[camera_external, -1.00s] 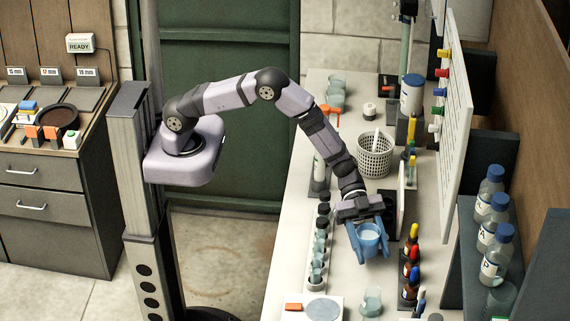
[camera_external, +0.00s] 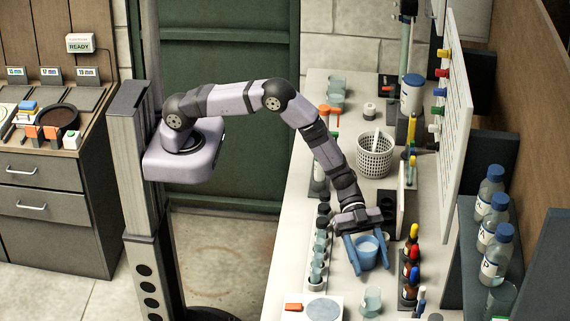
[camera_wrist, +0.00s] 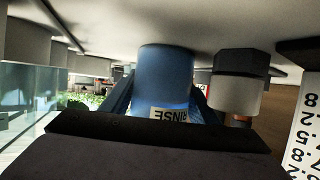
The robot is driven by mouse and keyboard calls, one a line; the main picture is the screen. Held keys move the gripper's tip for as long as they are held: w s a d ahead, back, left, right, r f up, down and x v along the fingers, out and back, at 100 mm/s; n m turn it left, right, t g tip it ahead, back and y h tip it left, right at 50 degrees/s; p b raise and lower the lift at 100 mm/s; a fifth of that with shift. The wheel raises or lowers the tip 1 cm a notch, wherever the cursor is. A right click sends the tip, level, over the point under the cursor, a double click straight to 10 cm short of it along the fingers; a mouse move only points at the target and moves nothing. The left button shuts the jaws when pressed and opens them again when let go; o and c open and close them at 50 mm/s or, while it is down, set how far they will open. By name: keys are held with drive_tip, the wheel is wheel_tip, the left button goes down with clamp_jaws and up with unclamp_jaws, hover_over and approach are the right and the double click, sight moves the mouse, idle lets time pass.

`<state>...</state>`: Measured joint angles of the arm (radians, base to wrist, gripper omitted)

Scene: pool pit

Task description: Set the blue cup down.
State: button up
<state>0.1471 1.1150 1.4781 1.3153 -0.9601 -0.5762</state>
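The blue cup (camera_external: 368,243) stands upright on the white bench top, with pale contents in its mouth. In the upside-down wrist view the cup (camera_wrist: 165,75) shows part of a white "RINSE" label, and its base meets the bench surface. My gripper (camera_external: 372,270) is low over the bench, its two blue fingers on either side of the cup. The fingers look spread, with a narrow gap beside the cup. The cup's rear side is hidden by the gripper body.
A row of dark-capped vials (camera_external: 320,250) stands left of the cup. Dropper bottles (camera_external: 411,270) stand to the right. A clear beaker (camera_external: 371,301) is in front, and a white device (camera_external: 322,309) is at front left. A perforated basket (camera_external: 375,155) stands farther back.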

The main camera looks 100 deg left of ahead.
sight(370, 258)
drive_tip(key=shift+o, duration=0.5)
drive_tip(key=shift+r, duration=0.15)
drive_tip(key=shift+s+a+r+b, duration=0.1)
drive_tip(key=shift+s+a+b, duration=0.05)
drive_tip(key=shift+a+b, duration=0.2)
drive_tip(key=shift+b+v, duration=0.7)
drive_tip(key=shift+v, duration=0.35)
wheel_tip(370, 258, up, 6)
drive_tip(key=shift+f+b, duration=0.1)
drive_tip(key=shift+b, duration=0.45)
drive_tip(key=shift+o, duration=0.4)
drive_tip(key=shift+r, duration=0.7)
